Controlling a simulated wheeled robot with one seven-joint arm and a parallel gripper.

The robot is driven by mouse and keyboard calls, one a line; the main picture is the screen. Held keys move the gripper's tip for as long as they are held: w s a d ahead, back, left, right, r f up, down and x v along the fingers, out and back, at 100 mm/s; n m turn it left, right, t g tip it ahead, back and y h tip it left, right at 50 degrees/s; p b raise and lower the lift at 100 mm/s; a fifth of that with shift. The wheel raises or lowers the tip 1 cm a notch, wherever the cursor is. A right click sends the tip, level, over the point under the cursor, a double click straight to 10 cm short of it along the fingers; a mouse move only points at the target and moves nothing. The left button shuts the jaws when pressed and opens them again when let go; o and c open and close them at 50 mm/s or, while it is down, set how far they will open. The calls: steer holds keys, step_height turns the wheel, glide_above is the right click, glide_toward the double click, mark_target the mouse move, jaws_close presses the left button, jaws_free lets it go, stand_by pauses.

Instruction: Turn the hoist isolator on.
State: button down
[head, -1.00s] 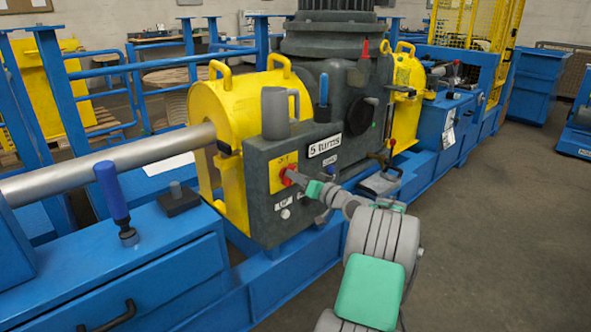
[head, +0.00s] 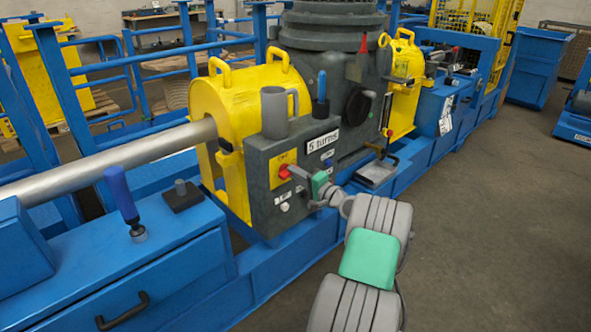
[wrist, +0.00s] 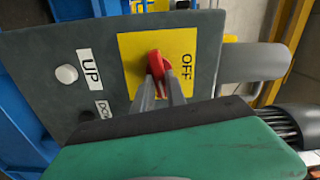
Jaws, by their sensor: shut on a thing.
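The hoist isolator is a red rotary knob (head: 284,171) on a yellow plate (head: 281,157) on the dark grey hoist box. In the wrist view, the red knob (wrist: 155,64) stands out from the yellow plate (wrist: 128,48), with OFF printed to its right, toward the mug end. The knob's grip runs roughly up and down there, slightly tilted. My gripper (head: 296,173) reaches the knob from the right in the head view. In the wrist view, my gripper (wrist: 161,80) has its grey fingers closed on the knob. No ON label shows.
A white UP button (wrist: 66,74) and a partly hidden DOWN label share the panel. A grey mug (head: 274,112) and a blue-handled lever (head: 320,95) stand on the box. A yellow guard (head: 222,100) covers the shaft. Open floor lies to the right.

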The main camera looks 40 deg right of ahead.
steer(key=shift+m+p, duration=0.45)
steer(key=shift+m, duration=0.55)
steer(key=shift+f, duration=0.1)
steer(key=c, duration=1.4)
jaws_free()
steer(key=shift+o, duration=0.2)
steer(key=s, duration=0.7)
steer(key=shift+s+p, duration=0.4)
steer(key=shift+d, duration=0.1)
